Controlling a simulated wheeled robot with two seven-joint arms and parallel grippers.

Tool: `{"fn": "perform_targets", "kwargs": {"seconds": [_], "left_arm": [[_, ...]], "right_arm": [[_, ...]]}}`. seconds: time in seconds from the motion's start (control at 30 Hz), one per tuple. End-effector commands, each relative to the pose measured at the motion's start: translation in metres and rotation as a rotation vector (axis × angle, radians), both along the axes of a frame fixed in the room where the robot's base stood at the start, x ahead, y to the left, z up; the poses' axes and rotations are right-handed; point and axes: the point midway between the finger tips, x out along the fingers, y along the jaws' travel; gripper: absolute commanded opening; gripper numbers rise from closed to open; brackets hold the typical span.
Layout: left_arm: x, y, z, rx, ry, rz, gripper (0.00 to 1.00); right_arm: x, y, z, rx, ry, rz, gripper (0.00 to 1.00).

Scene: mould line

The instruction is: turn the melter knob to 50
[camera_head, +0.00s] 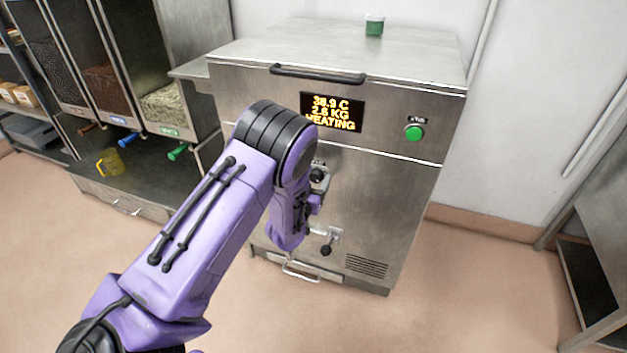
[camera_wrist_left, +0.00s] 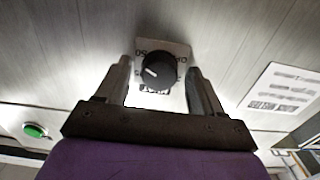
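The melter (camera_head: 385,195) is a steel cabinet whose lit display (camera_head: 332,112) reads about 38.9 C, 2.6 KG, HEATING. Its black knob (camera_wrist_left: 158,70) with a white pointer line sits on a pale scale plate (camera_wrist_left: 176,50); the knob also shows in the head view (camera_head: 317,174), partly behind my arm. The plate's lettering is partly hidden and hard to read. My left gripper (camera_wrist_left: 160,80) is open, with one finger on each side of the knob and a visible gap to each. In the head view my left arm hides most of this gripper. My right gripper is not in view.
A green button (camera_head: 414,133) is right of the display. A black handle (camera_head: 318,74) runs along the lid edge, and a green-labelled jar (camera_head: 374,26) stands on top. A valve lever (camera_head: 327,247) is below the knob. Dispensers (camera_head: 168,105) and a yellow jug (camera_head: 110,161) are left.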

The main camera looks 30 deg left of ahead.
Motion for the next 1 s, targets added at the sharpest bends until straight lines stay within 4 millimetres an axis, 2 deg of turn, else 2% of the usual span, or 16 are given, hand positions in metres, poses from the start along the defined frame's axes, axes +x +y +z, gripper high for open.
{"fn": "perform_targets", "kwargs": {"seconds": [0.17,0.27,0.5,0.6,0.73,1.0], "left_arm": [[-0.006,-0.002,0.000,0.000,0.002,-0.001,0.67],[-0.024,-0.006,0.001,0.000,0.003,-0.002,0.67],[-0.079,-0.020,0.000,0.002,0.005,-0.002,0.67],[-0.094,-0.023,0.000,0.001,0.002,-0.001,0.67],[-0.102,-0.024,0.000,0.000,0.001,0.000,0.67],[-0.103,-0.024,0.000,0.000,0.000,0.001,0.67]], "right_arm": [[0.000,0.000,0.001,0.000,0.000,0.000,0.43],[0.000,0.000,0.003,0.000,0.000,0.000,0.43],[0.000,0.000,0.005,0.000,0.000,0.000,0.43],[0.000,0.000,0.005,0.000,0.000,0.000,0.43],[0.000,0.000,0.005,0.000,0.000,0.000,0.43],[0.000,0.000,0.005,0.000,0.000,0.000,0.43]]}}
